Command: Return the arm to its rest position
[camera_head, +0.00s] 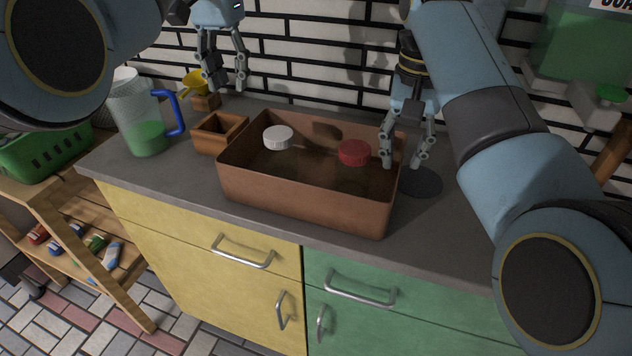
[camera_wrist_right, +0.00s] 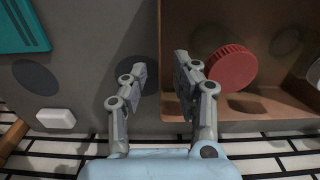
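My left gripper (camera_head: 226,82) hangs in front of the tiled wall, above the back of the counter. Its fingers are apart with nothing between them. My right gripper (camera_head: 403,162) points down at the right end of the brown box (camera_head: 300,206), near its right wall. In the right wrist view my right gripper (camera_wrist_right: 161,72) has its fingers apart and empty, beside the box wall. A red lid (camera_head: 353,152) shows inside the box, left of the right gripper; it also shows in the right wrist view (camera_wrist_right: 232,68). A white lid (camera_head: 278,137) is further left in the box.
A pitcher with green liquid and a blue handle (camera_head: 146,118), a small wooden box (camera_head: 211,138) and a yellow funnel-like piece (camera_head: 194,84) stand left of the brown box. A dark disc (camera_head: 424,182) lies on the counter right of it. A green dispenser (camera_head: 585,50) is at the right.

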